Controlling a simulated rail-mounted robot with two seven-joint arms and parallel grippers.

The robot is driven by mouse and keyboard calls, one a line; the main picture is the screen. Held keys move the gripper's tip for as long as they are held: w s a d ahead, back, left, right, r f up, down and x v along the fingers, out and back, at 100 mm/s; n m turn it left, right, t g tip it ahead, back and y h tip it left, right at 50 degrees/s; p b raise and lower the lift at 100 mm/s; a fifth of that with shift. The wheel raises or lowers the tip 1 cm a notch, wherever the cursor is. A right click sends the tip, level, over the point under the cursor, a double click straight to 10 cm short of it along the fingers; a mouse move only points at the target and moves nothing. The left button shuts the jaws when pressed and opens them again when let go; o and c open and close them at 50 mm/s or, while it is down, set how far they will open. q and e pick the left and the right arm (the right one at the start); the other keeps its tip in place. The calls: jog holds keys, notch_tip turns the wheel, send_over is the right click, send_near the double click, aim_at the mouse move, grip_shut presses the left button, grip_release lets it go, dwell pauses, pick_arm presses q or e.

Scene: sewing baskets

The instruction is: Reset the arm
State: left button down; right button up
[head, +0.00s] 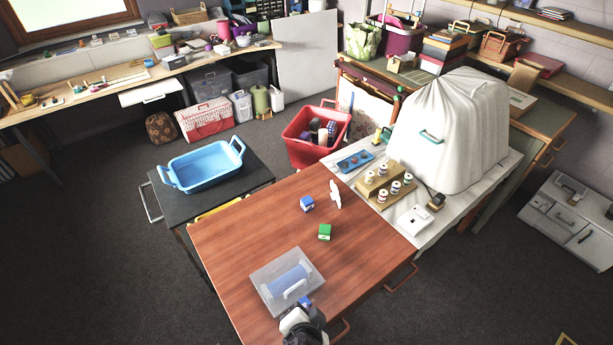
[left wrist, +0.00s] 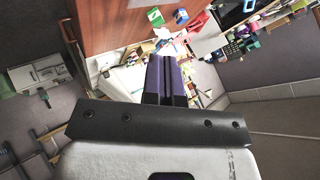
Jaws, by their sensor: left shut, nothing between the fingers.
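My left gripper (head: 305,302) shows at the bottom edge of the head view, over the near part of the brown table (head: 260,225), just beside the clear-lidded box (head: 270,272). In the left wrist view the two purple fingers of my left gripper (left wrist: 167,70) are together, with nothing between them. The rest of the left arm is mostly cut off by the lower edge of the head view. I cannot tell whether the fingers touch the box. My right gripper is in neither view.
A green box (head: 325,232), a blue box (head: 306,204) and a white upright piece (head: 335,195) stand on the table. A blue tray (head: 205,165) sits to the left. A spool rack (head: 380,180) and covered machine (head: 450,130) stand behind right. The table's left half is clear.

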pick_arm(q)
jog(key=s+a+r+n+g+h+p, duration=0.1)
jog(key=s+a+r+n+p, duration=0.3)
jog(key=a, duration=0.4)
jog(key=s+a+r+n+g+h+p, duration=0.1)
jog(key=s+a+r+n+p, duration=0.1)
jog(key=s+a+r, duration=0.35)
jog(key=s+a+f+g+p, duration=0.1)
jog(key=s+a+f+p, duration=0.1)
jog(key=s+a, duration=0.2)
jog(key=s+a+f+n+g+y+p, duration=0.1)
jog(key=s+a+f+g+p, duration=0.1)
jog(key=s, duration=0.6)
jog(key=shift+a+f+g, duration=0.25)
jog(key=shift+a+g, duration=0.05)
jog(key=shift+a, duration=0.6)
jog(key=shift+s, duration=0.1)
